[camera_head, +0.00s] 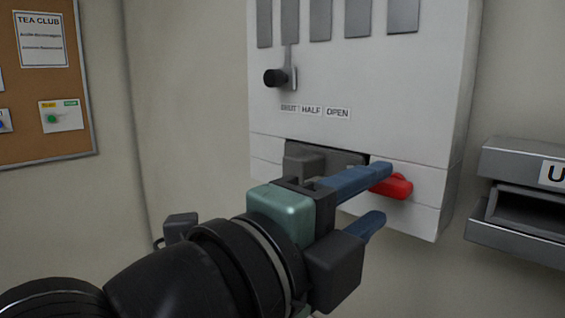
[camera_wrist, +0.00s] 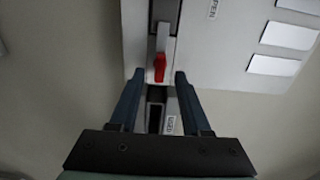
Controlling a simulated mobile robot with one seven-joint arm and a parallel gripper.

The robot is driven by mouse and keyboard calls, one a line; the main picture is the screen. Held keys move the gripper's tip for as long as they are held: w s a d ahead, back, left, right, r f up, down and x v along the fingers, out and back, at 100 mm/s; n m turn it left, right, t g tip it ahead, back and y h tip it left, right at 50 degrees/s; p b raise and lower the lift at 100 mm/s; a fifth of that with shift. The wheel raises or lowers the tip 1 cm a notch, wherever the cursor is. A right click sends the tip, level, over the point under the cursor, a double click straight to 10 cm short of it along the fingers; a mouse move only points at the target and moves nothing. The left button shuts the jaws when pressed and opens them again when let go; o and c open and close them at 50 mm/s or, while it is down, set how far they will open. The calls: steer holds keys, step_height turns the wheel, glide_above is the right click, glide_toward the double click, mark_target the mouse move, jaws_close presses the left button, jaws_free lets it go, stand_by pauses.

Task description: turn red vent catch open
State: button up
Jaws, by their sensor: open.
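The red vent catch (camera_head: 396,188) sticks out low on the front of the white wall unit (camera_head: 420,100), at the right of a dark grey recess. In the wrist view the red catch (camera_wrist: 159,67) hangs at the end of a grey bar. My gripper (camera_head: 385,192) is open, its two blue fingers reaching to the catch. In the wrist view the fingertips of my gripper (camera_wrist: 159,76) lie left and right of the catch, with a gap on both sides. Part of the recess is hidden behind my gripper.
A black knob (camera_head: 275,77) on a slider sits above labels (camera_head: 311,111) that appear to read SHUT, HALF and OPEN. Grey vent slots (camera_head: 320,18) are above. A grey metal tray unit (camera_head: 520,160) is close on the right. A cork board (camera_head: 45,90) hangs at left.

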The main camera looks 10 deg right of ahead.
steer(key=shift+p+x, duration=0.3)
steer(key=shift+x, duration=0.85)
jaws_close()
